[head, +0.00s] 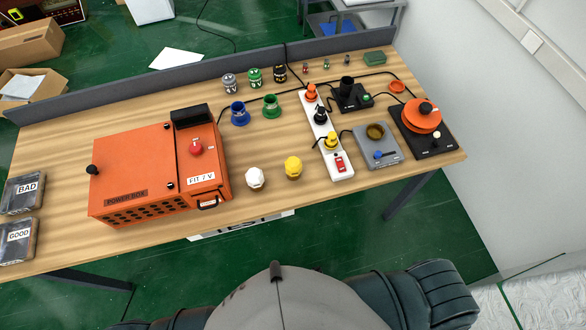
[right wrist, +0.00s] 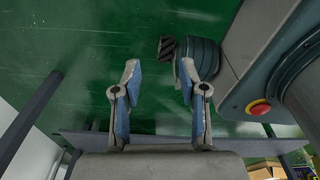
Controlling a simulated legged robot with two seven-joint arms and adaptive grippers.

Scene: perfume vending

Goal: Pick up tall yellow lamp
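A yellow rounded lamp (head: 293,167) stands on the wooden table (head: 120,110) near its front edge, right of the orange power box. A similar white lamp (head: 254,178) stands just left of it. Another yellow piece, a plug (head: 331,141), sits on the white power strip. From above I cannot compare their heights well. My right gripper (right wrist: 158,82) shows in the right wrist view, open and empty, with green floor behind its fingers and no lamp in sight. Neither gripper shows in the head view.
An orange power box (head: 130,172) fills the table's left part. A white power strip (head: 321,122) with plugs, a grey device (head: 377,146) and an orange round device (head: 424,116) stand to the right. Blue (head: 239,113) and green (head: 271,106) holders are behind the lamps. The front edge near the lamps is clear.

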